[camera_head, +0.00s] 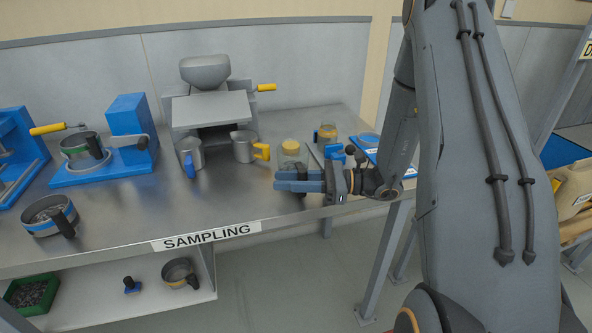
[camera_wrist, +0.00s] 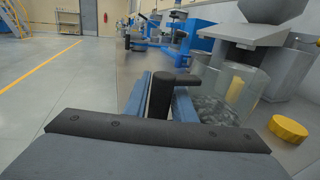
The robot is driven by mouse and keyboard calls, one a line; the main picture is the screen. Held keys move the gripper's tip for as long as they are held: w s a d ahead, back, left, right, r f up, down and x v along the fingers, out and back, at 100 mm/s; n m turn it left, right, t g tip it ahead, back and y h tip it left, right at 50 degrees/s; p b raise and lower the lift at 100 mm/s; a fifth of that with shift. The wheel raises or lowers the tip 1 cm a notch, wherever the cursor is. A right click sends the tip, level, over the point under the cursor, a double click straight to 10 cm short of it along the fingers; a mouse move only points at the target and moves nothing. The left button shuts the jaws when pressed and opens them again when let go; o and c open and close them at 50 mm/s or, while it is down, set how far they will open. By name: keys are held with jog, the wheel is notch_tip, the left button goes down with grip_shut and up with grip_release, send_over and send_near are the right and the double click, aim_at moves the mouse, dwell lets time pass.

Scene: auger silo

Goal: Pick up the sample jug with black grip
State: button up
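The sample jug shows a black upright grip (camera_wrist: 161,95) in the wrist view. A see-through body (camera_wrist: 222,92) with grey grains low inside stands just right of it. In the head view the black grip (camera_head: 301,179) shows as a small dark patch at my gripper (camera_head: 297,181). The wrist view shows one blue finger of my gripper (camera_wrist: 160,98) on each side of the grip, close against it. The gripper looks shut on it. The jug's base is mostly hidden by the fingers, and I see no clear lift off the bench.
A yellow lid (camera_wrist: 288,128) is close on the right; it shows in the head view (camera_head: 290,147) just behind the fingers. Metal jugs with blue (camera_head: 189,158) and yellow (camera_head: 245,147) handles stand left. A blue-banded pot (camera_head: 50,215) stands on the bench (camera_head: 120,210). The bench between is clear.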

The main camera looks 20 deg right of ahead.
jog(key=shift+a, duration=0.1)
grip_shut()
jog(key=shift+r, duration=0.2)
